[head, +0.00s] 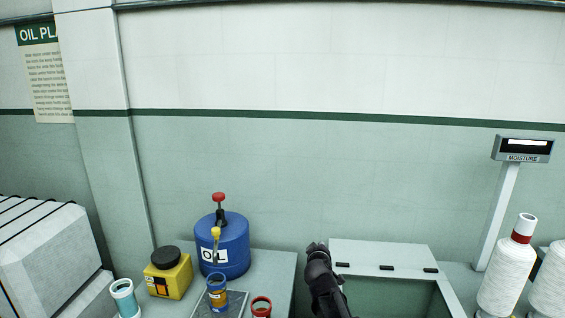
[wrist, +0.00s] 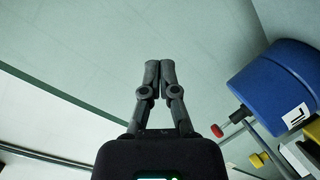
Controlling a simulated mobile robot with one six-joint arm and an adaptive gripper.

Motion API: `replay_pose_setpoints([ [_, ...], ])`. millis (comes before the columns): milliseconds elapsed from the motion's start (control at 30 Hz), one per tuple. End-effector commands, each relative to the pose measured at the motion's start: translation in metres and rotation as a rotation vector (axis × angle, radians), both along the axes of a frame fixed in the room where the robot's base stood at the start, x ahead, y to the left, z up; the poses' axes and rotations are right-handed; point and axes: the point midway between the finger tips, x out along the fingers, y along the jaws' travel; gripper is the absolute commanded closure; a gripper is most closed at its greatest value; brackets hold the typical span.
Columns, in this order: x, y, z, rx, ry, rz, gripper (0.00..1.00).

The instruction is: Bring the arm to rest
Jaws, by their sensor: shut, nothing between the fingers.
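My gripper shows in the wrist view (wrist: 159,66), its two dark fingers closed together at the tips with nothing between them. Behind the fingers there is only the pale green wall. In the head view my dark arm (head: 325,284) rises from the bottom edge, right of the blue oil drum (head: 222,243) and in front of the open-lidded bin (head: 383,256). The fingers are hard to make out there. The oil drum also shows at the right of the wrist view (wrist: 273,88), apart from the gripper.
A yellow can (head: 168,275) and a blue-and-orange pot (head: 217,293) stand by the drum, with a red-rimmed cup (head: 261,307) nearby. At right are a moisture display (head: 523,149) on a post and white thread cones (head: 508,275). The air before the wall is clear.

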Motion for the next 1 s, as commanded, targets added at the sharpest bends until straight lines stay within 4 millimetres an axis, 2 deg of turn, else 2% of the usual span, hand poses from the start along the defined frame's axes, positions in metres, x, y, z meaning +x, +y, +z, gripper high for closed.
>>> replay_pose_setpoints([
  [100, -0.023, -0.027, -0.017, 0.086, 0.117, -0.119, 1.0],
  [200, -0.043, -0.044, -0.033, 0.162, 0.225, -0.211, 1.0],
  [400, -0.093, -0.065, -0.065, 0.308, 0.457, -0.369, 1.0],
  [600, -0.151, -0.069, -0.089, 0.449, 0.71, -0.489, 1.0],
  [800, -0.206, -0.061, -0.1, 0.564, 0.953, -0.561, 1.0],
  [1000, -0.24, -0.052, -0.1, 0.627, 1.109, -0.586, 1.0],
])
